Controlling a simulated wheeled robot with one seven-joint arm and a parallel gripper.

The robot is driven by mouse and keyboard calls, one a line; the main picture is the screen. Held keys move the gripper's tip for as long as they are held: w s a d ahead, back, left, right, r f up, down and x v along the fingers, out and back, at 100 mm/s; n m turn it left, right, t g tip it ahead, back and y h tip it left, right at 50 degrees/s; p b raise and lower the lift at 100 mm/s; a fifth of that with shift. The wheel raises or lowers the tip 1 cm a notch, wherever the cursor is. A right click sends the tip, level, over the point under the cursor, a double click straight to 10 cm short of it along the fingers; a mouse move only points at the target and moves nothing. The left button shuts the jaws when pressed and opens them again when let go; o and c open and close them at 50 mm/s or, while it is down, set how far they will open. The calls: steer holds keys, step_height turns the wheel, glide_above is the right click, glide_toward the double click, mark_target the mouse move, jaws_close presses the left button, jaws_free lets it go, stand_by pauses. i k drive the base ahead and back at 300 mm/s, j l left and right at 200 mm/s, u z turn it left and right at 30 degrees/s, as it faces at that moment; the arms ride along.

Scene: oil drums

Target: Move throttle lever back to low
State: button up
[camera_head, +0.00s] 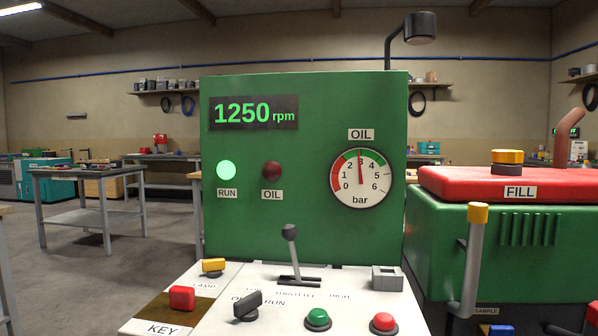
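The throttle lever (291,250) is a grey rod with a dark round knob on the light control panel. It stands nearly upright, its knob leaning slightly left, in a dark slot (311,284). The panel labels THROTTLE and HIGH (340,296) are partly legible in front of the slot; HIGH is at the right. I cannot read a LOW label. The green board's display (255,113) reads 1250 rpm. The green RUN lamp (227,170) is lit; the dark red OIL lamp (272,169) looks unlit. The oil gauge (360,178) needle is near 3 bar. My gripper is not in view.
Around the lever are a yellow-topped LAMP switch (213,266), a black OFF/RUN switch (247,304), a green button (318,318), a red button (383,322) and a grey square socket (387,278). A red block (182,297) lies left. A yellow-topped handle (477,213) stands right.

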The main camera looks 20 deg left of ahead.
mark_target(289, 233)
steer(key=u, duration=1.25)
